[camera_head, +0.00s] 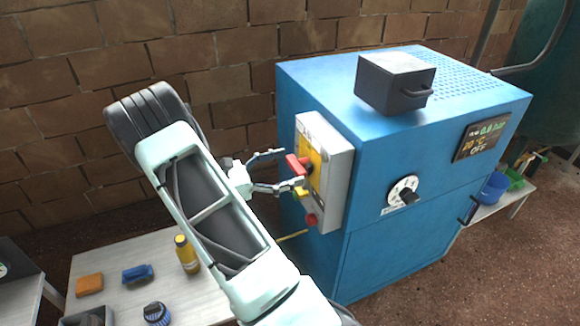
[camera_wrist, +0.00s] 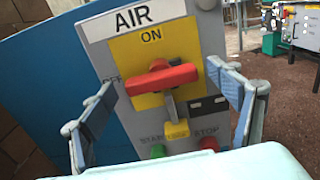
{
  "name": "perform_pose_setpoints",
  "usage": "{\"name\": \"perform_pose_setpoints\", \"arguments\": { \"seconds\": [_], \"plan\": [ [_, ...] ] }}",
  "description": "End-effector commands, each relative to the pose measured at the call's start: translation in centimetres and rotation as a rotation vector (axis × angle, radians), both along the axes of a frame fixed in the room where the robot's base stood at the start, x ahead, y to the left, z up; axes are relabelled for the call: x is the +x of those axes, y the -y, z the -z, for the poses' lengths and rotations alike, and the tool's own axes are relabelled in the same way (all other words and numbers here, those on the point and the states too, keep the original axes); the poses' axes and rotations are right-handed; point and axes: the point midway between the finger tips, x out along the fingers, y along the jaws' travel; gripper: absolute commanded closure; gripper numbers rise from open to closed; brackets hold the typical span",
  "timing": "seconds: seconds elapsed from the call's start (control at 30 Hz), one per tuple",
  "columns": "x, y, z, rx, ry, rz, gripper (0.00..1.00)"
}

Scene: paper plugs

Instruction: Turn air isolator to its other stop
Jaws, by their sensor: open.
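The air isolator is a red handle (camera_wrist: 160,79) on a yellow plate, on a grey box (camera_wrist: 190,45) labelled AIR. In the wrist view the handle lies nearly level, tilted slightly up to the right. ON is printed above it and OFF at its left, partly hidden. In the head view the red handle (camera_head: 297,164) shows on the side of the blue machine. My gripper (camera_head: 275,170) is open in front of it. In the wrist view its fingers (camera_wrist: 165,115) stand either side of the handle, apart from it. Whether they touch the box cannot be told.
Below the handle are a yellow tag (camera_wrist: 177,130), a green start button (camera_wrist: 155,151) and a red stop button (camera_wrist: 209,144). The blue machine (camera_head: 390,245) carries a dark box (camera_head: 393,84) on top. A bench (camera_head: 195,300) with a yellow bottle (camera_head: 186,254) stands at lower left.

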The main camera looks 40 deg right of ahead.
Motion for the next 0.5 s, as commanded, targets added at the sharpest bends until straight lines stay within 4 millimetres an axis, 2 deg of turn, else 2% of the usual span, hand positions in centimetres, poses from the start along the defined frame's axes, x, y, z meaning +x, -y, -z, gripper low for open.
{"name": "perform_pose_setpoints", "arguments": {
  "seconds": [0.13, 0.37, 0.5],
  "plan": [
    [-0.24, 0.74, 0.0, 0.0, -0.001, 0.001, 0.17],
    [-0.24, 0.83, -0.01, 0.001, 0.0, 0.0, 0.17],
    [-0.23, 0.82, -0.01, 0.001, 0.0, 0.0, 0.3]
  ]
}}
